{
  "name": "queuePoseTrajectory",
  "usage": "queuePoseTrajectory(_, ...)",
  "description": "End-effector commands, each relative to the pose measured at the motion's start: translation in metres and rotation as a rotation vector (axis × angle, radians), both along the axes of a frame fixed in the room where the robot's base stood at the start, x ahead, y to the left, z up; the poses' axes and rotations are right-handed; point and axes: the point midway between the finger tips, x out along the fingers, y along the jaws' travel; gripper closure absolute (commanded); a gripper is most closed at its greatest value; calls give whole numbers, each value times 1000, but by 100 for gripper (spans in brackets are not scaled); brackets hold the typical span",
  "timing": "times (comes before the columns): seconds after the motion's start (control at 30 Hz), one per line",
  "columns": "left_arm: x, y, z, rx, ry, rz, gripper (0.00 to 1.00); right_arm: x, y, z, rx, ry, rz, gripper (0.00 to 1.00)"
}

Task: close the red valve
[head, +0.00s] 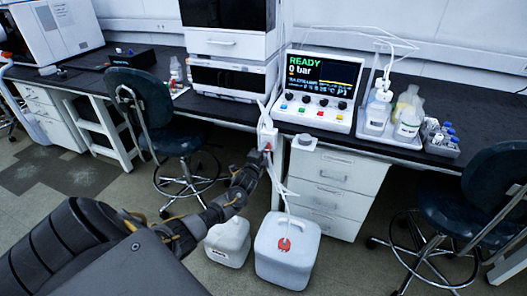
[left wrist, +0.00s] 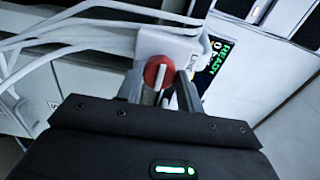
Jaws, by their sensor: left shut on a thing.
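The red valve (left wrist: 152,71) is a round red knob with a pale bar across it, on a white block (left wrist: 168,44) in the left wrist view. In the head view the red valve (head: 267,147) is a small red spot on the white housing at the bench's front edge. My left gripper (left wrist: 160,90) has a finger on each side of the knob and is shut on it. In the head view my left gripper (head: 259,160) reaches up to the valve and partly hides it. My right gripper is not in view.
A control unit (head: 318,92) reading "READY 0 bar" stands on the bench right of the valve. White tubes run down to a white canister (head: 287,262) on the floor, beside another (head: 228,243). Dark chairs stand at left (head: 150,105) and right (head: 497,195).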

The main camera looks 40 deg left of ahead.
Motion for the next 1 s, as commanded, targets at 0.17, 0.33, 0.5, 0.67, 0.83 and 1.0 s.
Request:
queuePoseTrajectory(0.17, 0, 0, 0, 29, 10, -1, 86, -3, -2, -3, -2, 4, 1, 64)
queuePoseTrajectory(0.33, 0, -1, 0, 37, 13, -1, 86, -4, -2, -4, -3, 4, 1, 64)
queuePoseTrajectory(0.5, 0, -1, 0, 37, 13, -2, 86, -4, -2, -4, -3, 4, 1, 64)
queuePoseTrajectory(0.67, 0, -1, 0, 37, 13, -1, 56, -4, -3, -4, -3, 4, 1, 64)
queuePoseTrajectory(0.83, 0, 0, 0, 36, 13, 0, 42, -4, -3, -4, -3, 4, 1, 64)
queuePoseTrajectory(1.0, 0, 0, 0, 36, 13, 0, 42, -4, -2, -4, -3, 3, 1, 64)
